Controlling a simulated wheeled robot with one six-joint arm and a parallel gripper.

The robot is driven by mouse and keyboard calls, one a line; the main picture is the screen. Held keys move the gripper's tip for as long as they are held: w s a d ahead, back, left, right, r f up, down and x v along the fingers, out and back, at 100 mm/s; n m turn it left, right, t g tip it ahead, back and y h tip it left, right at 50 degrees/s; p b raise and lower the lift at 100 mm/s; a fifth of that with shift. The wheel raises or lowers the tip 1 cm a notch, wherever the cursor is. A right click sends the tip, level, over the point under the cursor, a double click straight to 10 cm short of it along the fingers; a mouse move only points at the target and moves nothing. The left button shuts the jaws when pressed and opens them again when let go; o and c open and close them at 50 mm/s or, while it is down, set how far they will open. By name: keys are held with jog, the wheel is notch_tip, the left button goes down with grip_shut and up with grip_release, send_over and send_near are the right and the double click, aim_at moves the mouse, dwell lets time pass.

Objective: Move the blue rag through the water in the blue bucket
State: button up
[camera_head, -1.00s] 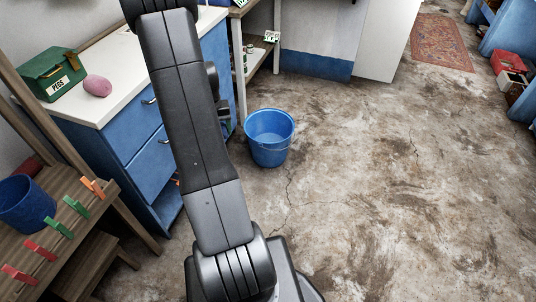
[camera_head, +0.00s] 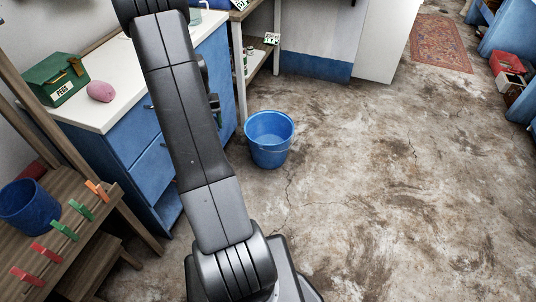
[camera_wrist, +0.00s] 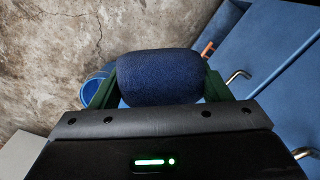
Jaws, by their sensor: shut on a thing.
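A dark blue rag (camera_wrist: 160,76) is held between the two green fingers of my gripper (camera_wrist: 158,86) in the wrist view. My gripper is shut on it. The blue bucket (camera_head: 269,152) stands on the floor right of the blue cabinet in the head view, with light blue water (camera_head: 268,128) showing inside. In the wrist view the bucket (camera_wrist: 93,86) shows beyond the rag at the left, partly hidden by a green finger. The rag is apart from the bucket. My arm hides most of the gripper and the rag in the head view.
A blue cabinet (camera_head: 152,168) with a white top stands left of the bucket; its metal handles (camera_wrist: 238,75) are near my gripper. The top bears a green PEGS box (camera_head: 57,80) and a pink lump (camera_head: 100,91). A wooden stand (camera_head: 85,262) holds several clothes pegs. Floor right of the bucket is clear.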

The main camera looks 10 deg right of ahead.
notch_tip(320, 180, up, 25)
jog(key=p, duration=1.6)
jog(key=shift+f, duration=0.2)
jog(key=shift+f, duration=0.15)
dwell(1.7)
